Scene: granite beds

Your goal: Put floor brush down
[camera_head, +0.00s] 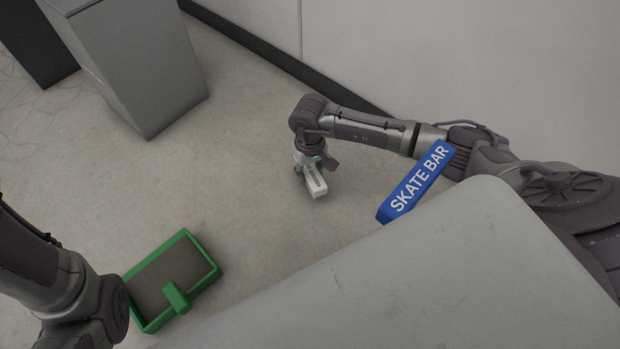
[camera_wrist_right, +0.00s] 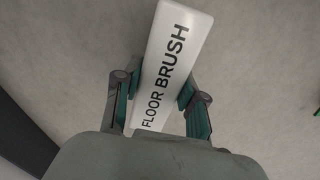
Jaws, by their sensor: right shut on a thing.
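The floor brush (camera_wrist_right: 165,65) is a white block with "FLOOR BRUSH" in dark letters, seen large in the right wrist view. My right gripper (camera_wrist_right: 155,98) is shut on it, with one finger on each side. In the head view the right gripper (camera_head: 309,172) points down over the floor, and the floor brush (camera_head: 317,190) shows as a small white block at its tip. I cannot tell whether the brush touches the floor. My left arm shows at the lower left of the head view, but its gripper is not visible.
A green-rimmed tray (camera_head: 209,253) with a dark inside and a green block lies on the floor at lower left. A blue block marked "SKATE BAR" (camera_head: 416,184) is right of the gripper. A grey cabinet (camera_head: 140,65) stands upper left. Bare floor surrounds the gripper.

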